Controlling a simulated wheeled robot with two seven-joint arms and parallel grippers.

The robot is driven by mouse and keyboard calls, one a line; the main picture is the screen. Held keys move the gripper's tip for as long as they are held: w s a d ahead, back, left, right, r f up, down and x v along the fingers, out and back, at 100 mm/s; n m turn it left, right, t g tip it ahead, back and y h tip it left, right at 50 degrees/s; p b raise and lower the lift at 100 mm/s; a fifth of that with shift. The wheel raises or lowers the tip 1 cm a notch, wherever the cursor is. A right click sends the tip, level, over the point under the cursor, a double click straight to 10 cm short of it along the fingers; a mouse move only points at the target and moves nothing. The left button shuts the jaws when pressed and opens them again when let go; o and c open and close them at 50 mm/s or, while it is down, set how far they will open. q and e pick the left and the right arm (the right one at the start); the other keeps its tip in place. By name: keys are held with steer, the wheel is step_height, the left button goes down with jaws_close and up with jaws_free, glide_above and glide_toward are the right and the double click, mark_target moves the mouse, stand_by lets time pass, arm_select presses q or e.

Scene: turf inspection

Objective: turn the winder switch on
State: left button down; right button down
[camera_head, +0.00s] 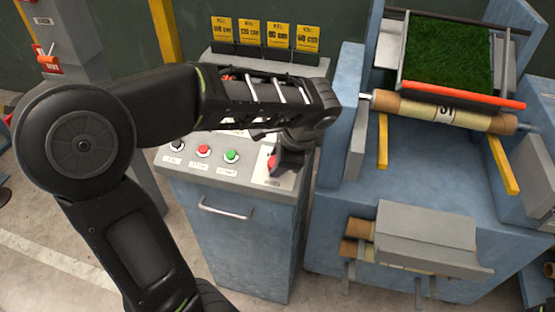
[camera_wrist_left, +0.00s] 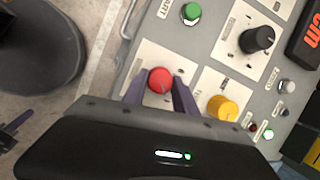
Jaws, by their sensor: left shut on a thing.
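The control console (camera_head: 228,185) stands in the middle of the head view, with a sloped panel of buttons and knobs. A red rotary knob (camera_wrist_left: 160,79) sits on a pale plate in the wrist view, and part of it shows in the head view (camera_head: 271,162). My left gripper (camera_wrist_left: 158,88) is shut on this red knob, one dark finger on each side. In the head view the left gripper (camera_head: 280,165) is at the panel's right end, with my arm above it. I cannot read the knob's label.
Black (camera_head: 177,146), red (camera_head: 203,151) and green (camera_head: 232,156) buttons line the panel's front. A black knob (camera_wrist_left: 256,39) and a yellow knob (camera_wrist_left: 222,108) are close to the red knob. The blue turf machine (camera_head: 400,185) stands right of the console, with a roll (camera_head: 445,112).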

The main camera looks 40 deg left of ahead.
arm_select(q)
steer(key=c, duration=1)
jaws_free()
steer(key=shift+r, duration=0.1)
steer(key=v, duration=0.7)
steer(key=shift+r, duration=0.35)
steer(key=shift+s+d, duration=0.1)
steer(key=shift+d, duration=0.1)
